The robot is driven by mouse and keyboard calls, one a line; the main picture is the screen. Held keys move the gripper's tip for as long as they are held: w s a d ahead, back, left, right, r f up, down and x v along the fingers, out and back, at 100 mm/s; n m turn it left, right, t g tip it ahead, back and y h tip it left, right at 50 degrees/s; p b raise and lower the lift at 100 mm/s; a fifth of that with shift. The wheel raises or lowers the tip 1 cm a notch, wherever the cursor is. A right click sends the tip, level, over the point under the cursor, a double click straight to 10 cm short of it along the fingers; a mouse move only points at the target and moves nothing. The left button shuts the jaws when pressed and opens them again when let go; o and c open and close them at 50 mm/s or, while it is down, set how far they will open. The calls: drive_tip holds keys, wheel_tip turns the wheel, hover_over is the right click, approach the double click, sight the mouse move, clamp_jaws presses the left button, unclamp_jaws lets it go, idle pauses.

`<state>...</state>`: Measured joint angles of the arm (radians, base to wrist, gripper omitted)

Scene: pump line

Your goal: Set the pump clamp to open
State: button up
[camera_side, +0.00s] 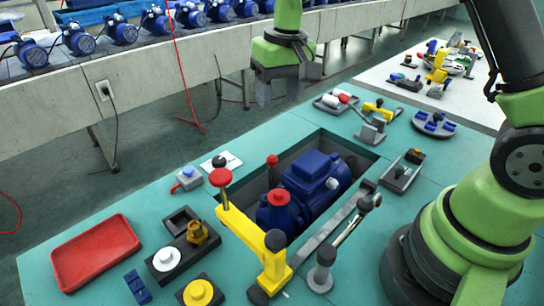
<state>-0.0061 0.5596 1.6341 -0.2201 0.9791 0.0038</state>
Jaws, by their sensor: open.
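A blue pump (312,180) lies in a grey recess in the teal table. A grey lever (348,222) runs along the recess's right side. I cannot tell for certain which of these is the pump clamp. My gripper (280,92) is open and empty, pointing down above the far side of the table, behind the pump and apart from the yellow clamp and lever.
A red tray (96,252) lies at the left front. A dark fixture (183,244) with white and brass parts sits between tray and clamp. Small fixtures crowd the recess's far right. A conveyor (130,70) with several blue pumps runs behind.

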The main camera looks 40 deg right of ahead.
drive_tip(key=g, duration=0.1)
hover_over(272, 156)
wheel_tip(272, 156, down, 7)
wheel_tip(272, 156, down, 10)
drive_tip(key=shift+r, duration=0.1)
drive_tip(key=shift+c, duration=0.2)
